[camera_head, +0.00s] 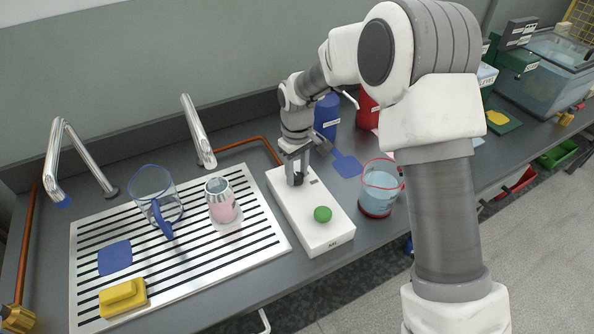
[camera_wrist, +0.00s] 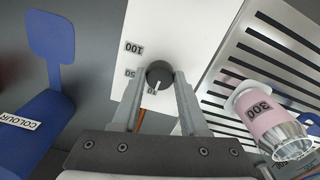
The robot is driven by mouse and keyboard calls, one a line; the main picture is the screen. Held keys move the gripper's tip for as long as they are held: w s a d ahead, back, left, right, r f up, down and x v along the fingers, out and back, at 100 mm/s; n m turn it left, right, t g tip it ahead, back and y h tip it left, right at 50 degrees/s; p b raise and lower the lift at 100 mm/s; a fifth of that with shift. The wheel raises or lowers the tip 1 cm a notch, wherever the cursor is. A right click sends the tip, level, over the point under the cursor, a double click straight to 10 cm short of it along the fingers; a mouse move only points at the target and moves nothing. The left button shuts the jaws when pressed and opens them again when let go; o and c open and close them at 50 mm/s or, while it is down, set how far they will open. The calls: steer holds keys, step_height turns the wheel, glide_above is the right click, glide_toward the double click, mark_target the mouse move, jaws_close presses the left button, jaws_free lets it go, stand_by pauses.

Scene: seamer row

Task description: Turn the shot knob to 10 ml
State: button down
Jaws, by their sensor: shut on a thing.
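The shot knob (camera_wrist: 160,73) is a dark round dial on top of a white box (camera_head: 307,226). Printed marks 100, 50 and 10 (camera_wrist: 152,92) lie around the knob in the wrist view. Its pale pointer line points down in the picture, towards the 10 mark, which shows close to it; I cannot tell whether it is exactly on it. My gripper (camera_wrist: 159,77) points down over the box with one finger on each side of the knob, shut on it.
A green button (camera_head: 322,214) sits on the box's near half. A pink can (camera_head: 222,205) and a clear jug with a blue handle (camera_head: 155,195) stand on the slotted drain plate (camera_head: 185,272) to the left. A red-rimmed jug of liquid (camera_head: 379,190) stands close on the right.

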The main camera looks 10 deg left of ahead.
mark_target(297, 176)
stand_by(0.4)
steer(key=shift+c, duration=2.2)
jaws_free()
step_height(297, 176, up, 18)
steer(key=p, duration=0.2)
steer(key=shift+f, duration=0.25)
